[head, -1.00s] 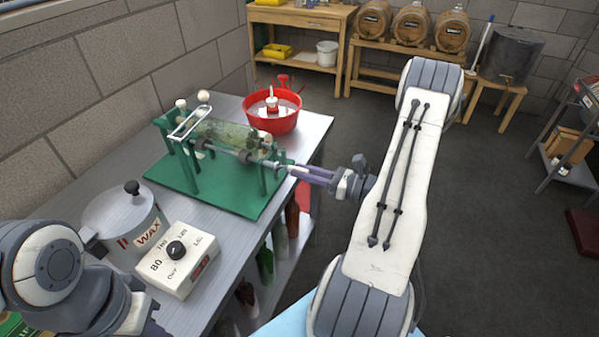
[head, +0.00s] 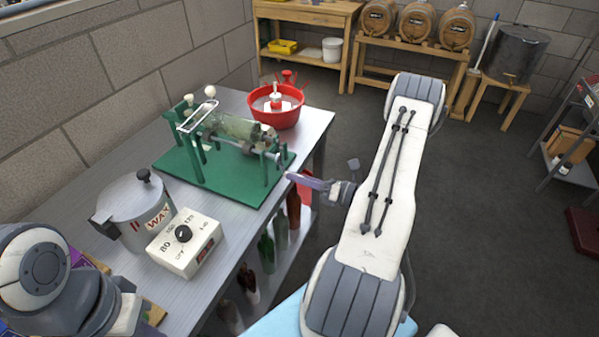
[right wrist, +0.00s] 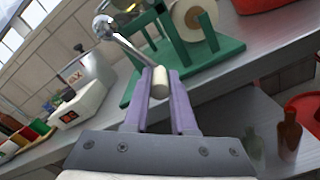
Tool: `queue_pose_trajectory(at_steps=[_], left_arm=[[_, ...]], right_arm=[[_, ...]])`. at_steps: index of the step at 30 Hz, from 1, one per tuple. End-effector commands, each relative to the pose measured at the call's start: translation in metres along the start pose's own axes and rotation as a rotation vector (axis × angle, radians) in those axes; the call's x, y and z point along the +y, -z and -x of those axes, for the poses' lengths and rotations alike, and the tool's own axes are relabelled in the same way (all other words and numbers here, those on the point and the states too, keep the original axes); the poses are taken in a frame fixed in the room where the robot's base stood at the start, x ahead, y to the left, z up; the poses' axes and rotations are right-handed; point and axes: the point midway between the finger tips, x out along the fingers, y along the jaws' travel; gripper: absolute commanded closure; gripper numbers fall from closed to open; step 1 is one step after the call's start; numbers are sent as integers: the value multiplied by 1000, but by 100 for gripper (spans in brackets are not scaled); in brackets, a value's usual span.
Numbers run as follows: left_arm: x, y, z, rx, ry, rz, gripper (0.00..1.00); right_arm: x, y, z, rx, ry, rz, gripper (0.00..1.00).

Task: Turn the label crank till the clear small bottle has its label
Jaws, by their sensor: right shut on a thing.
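The green labelling machine (head: 218,187) stands on the metal bench. A clear small bottle (head: 235,128) lies on its side in it; I cannot make out a label on it. My right gripper (head: 288,178) is at the machine's right end. In the right wrist view its purple fingers (right wrist: 158,90) are shut on the cream crank handle (right wrist: 159,80), at the end of a shiny metal crank arm (right wrist: 130,47). A pale label roll (right wrist: 187,18) shows behind it. My left arm is at the lower left in the head view, its fingers out of sight.
A wax pot (head: 138,210) and a white control box with a dial (head: 187,243) stand on the bench in front of the machine. A red tub (head: 275,106) is behind it. Bottles (head: 293,209) stand on the shelf below the bench edge.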

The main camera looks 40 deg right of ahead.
Motion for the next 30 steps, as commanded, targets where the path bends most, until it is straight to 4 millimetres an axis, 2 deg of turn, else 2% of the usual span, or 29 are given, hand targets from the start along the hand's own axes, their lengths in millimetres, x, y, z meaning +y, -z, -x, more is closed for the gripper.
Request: queue_pose_trajectory(at_steps=[30], left_arm=[[2, 2, 31, 0, 0, 0, 100]], right_arm=[[31, 31, 2, 2, 10, -516, 100]])
